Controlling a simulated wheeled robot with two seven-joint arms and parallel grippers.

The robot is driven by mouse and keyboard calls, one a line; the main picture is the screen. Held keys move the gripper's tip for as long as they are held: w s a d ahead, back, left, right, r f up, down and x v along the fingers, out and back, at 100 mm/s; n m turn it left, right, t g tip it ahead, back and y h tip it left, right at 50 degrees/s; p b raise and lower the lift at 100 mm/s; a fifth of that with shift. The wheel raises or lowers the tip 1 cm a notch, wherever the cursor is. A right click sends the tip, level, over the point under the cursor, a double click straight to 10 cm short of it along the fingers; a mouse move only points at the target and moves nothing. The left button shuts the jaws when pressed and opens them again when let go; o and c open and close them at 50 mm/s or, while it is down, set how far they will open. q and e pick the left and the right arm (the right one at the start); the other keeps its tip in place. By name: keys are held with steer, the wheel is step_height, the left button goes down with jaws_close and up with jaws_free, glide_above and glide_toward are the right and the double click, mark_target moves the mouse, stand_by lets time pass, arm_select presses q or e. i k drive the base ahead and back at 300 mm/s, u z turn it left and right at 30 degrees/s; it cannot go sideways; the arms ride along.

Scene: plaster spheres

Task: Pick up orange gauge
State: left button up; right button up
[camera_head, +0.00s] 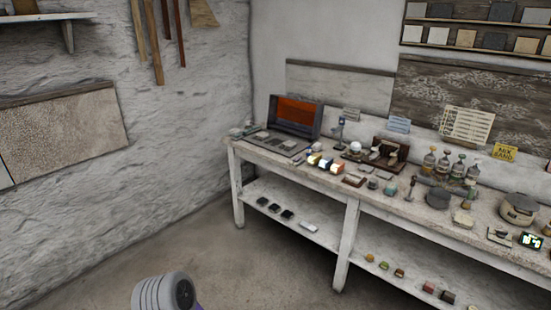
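I cannot single out an orange gauge at this distance. Small orange-and-white blocks (314,159) lie on the workbench (262,157), right of an open case (295,115) with an orange lining. Small yellow and orange-brown pieces (384,265) sit on the bench's lower shelf. Neither of my grippers shows in the head view. A grey ribbed part, probably of my own arm, shows at the bottom edge, well short of the bench.
The benchtop is crowded: several bottles (443,165), a round grey-lidded pot (518,209), a small lit display (531,241) and a yellow sign (504,152). Several dark pieces (275,208) lie on the lower shelf. The floor (240,265) before the bench is clear.

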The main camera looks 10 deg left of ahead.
mark_target(336, 168)
steer(key=u, duration=0.6)
steer(key=i, duration=1.65)
steer(key=z, duration=0.7)
steer(key=i, duration=1.05)
steer(key=z, duration=1.05)
